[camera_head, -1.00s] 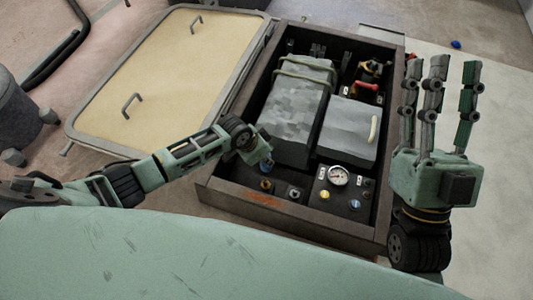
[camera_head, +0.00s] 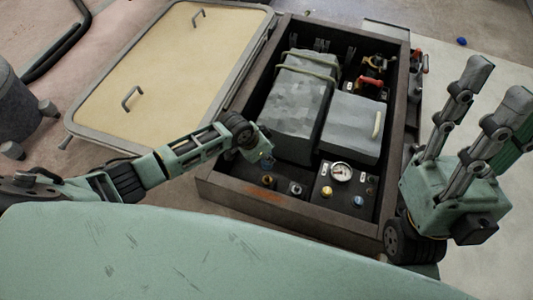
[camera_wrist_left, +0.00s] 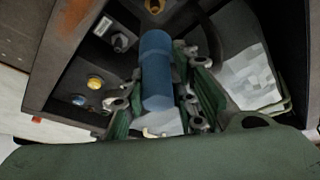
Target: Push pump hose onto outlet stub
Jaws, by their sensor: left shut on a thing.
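The blue pump hose (camera_wrist_left: 157,75) is a short, thick tube in the left wrist view. My left gripper (camera_head: 264,155) is shut on it, with fingers on both sides. In the head view the hose is mostly hidden by the gripper. A brass stub (camera_head: 267,180) stands on the dark panel below the gripper. It also shows in the left wrist view (camera_wrist_left: 154,6), just beyond the hose's far end, with a visible gap. Whether it is the outlet stub carries no label I can read. My right gripper (camera_head: 485,110) is raised, fingers apart and empty, right of the box.
The yellow hatch lid (camera_head: 165,75) lies to the left.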

